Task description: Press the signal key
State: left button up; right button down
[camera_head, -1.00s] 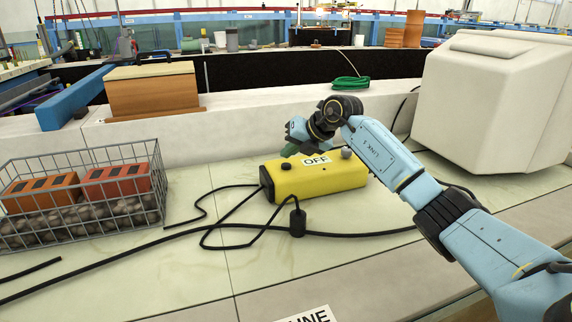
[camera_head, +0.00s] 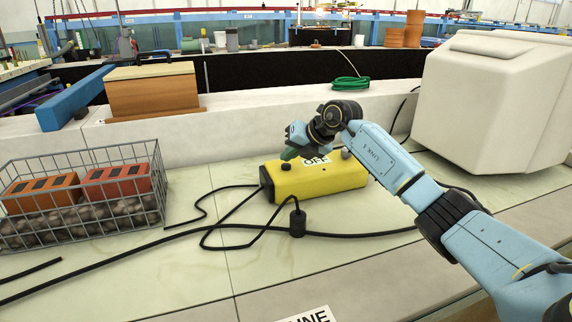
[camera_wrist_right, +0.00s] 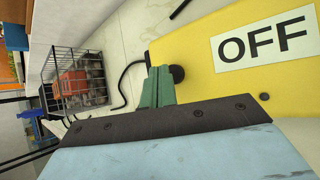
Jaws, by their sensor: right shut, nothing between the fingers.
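A yellow control box (camera_head: 335,181) lies on the pale bench top, with an "OFF" label on it. A black round button (camera_head: 286,167) stands up at its left end, and a grey knob (camera_head: 346,153) shows farther right, partly behind my arm. No part is marked as the signal key. My right gripper (camera_head: 289,154) is shut and empty, its green fingers just above and behind the black button. In the right wrist view the green fingertips (camera_wrist_right: 158,72) appear right beside the black button (camera_wrist_right: 177,74); I cannot tell whether they touch it. My left gripper is not in view.
A wire basket (camera_head: 80,195) with bricks and stones stands on the left. Black cables (camera_head: 205,227) with an inline block (camera_head: 298,222) cross the bench. A large white casing (camera_head: 490,100) stands at the right. The front of the bench is mostly clear.

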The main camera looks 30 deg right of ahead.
aim_at(290, 166)
jog(key=shift+f, duration=0.55)
dwell(0.6)
jog(key=shift+r+p, duration=1)
notch_tip(290, 166, up, 6)
jog(key=p, duration=0.6)
